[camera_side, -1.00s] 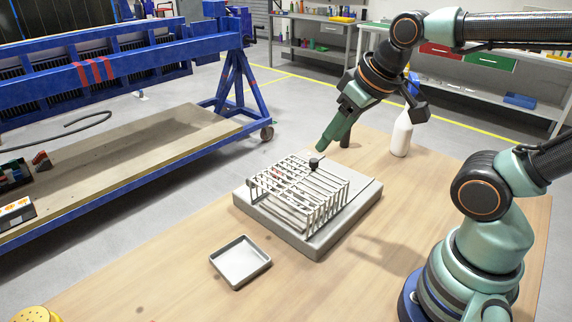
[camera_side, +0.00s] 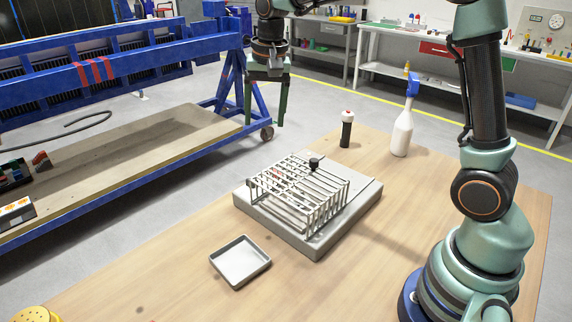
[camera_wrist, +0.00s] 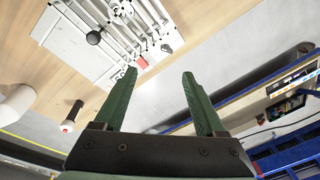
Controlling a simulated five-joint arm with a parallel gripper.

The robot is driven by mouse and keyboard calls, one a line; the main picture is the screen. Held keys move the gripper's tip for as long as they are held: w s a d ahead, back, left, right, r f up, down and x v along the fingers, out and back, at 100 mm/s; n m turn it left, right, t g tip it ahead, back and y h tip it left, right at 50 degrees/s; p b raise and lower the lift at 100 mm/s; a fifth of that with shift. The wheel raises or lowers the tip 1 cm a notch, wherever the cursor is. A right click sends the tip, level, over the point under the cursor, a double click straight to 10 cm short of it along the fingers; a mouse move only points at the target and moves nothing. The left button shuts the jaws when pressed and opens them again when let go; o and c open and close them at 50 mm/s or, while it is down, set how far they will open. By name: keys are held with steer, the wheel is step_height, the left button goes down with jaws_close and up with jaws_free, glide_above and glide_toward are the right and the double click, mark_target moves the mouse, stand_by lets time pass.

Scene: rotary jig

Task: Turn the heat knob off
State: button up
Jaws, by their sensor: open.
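A grey jig base (camera_side: 290,235) with a cage of pale metal bars stands on the wooden table. A black round knob (camera_side: 314,162) sits at the far edge of the bars; it also shows in the wrist view (camera_wrist: 93,38). A smaller dark knob (camera_side: 250,182) is at the left side of the bars. No label tells which is the heat knob, and I cannot read a knob's setting. My gripper (camera_side: 264,122) is open and empty, raised high, up and left of the jig in the side view. Its two green fingers (camera_wrist: 159,74) are wide apart and touch nothing.
A black cylinder with a white and red top (camera_side: 346,130) stands behind the jig. A white spray bottle (camera_side: 402,132) with a blue head stands to its right. A shallow grey tray (camera_side: 240,264) lies in front. A blue-framed bench (camera_side: 110,160) is at left.

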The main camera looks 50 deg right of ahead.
steer(key=w+f+m, duration=0.1)
steer(key=w+f, duration=0.1)
steer(key=f, duration=0.4)
steer(key=w+f+m+g, duration=0.1)
steer(key=f, duration=0.5)
steer(key=w+f+m, duration=0.1)
steer(key=w+f, duration=0.1)
steer(key=f, duration=0.4)
steer(key=shift+w+a+f+g, duration=0.15)
steer(key=shift+w+f+g, duration=0.15)
steer(key=shift+f, duration=0.1)
jaws_close()
